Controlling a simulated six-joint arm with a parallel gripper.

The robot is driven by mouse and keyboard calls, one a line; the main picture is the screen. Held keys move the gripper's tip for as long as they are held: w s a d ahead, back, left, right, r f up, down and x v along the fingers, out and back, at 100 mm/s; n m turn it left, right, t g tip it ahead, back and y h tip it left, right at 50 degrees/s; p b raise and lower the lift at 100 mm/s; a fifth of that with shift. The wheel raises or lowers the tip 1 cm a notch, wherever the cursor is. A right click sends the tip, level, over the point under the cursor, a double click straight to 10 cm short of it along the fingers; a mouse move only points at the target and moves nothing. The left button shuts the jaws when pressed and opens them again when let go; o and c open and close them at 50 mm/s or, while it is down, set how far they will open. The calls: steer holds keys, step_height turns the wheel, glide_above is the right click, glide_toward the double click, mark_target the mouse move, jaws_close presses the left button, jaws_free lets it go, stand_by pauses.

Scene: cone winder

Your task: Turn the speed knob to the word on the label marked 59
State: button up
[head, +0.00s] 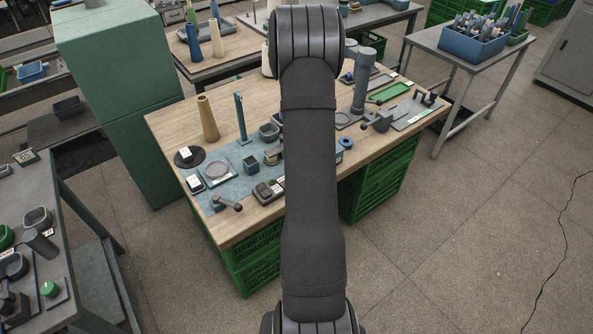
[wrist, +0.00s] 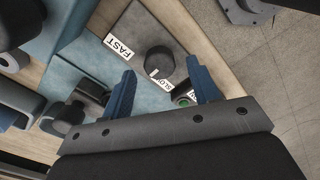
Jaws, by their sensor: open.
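The speed knob (wrist: 160,61) is a dark round knob with a white mark near its lower edge, on a grey panel (wrist: 140,25) in the wrist view. A white label reading FAST (wrist: 119,47) lies to its upper left. A second white label (wrist: 167,84), starting "SLO", is below it and partly hidden. My gripper (wrist: 161,66) is open, its two blue fingers apart, left and right of the knob in the picture; I cannot tell whether they touch it. In the head view my arm hides the gripper and knob. White number cards (head: 185,152) there are too small to read.
A green-and-black round part (wrist: 183,99) sits near the right finger. Dark fittings (wrist: 75,110) stand at the left. In the head view the wooden bench (head: 250,228) holds a tan cone (head: 208,118), a blue post (head: 240,117) and a grey column (head: 363,80).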

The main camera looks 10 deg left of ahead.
steer(key=shift+f, duration=1)
steer(key=c, duration=1)
steer(key=shift+o, duration=0.2)
steer(key=shift+m, duration=0.3)
steer(key=m, duration=0.4)
steer(key=shift+m, duration=2.1)
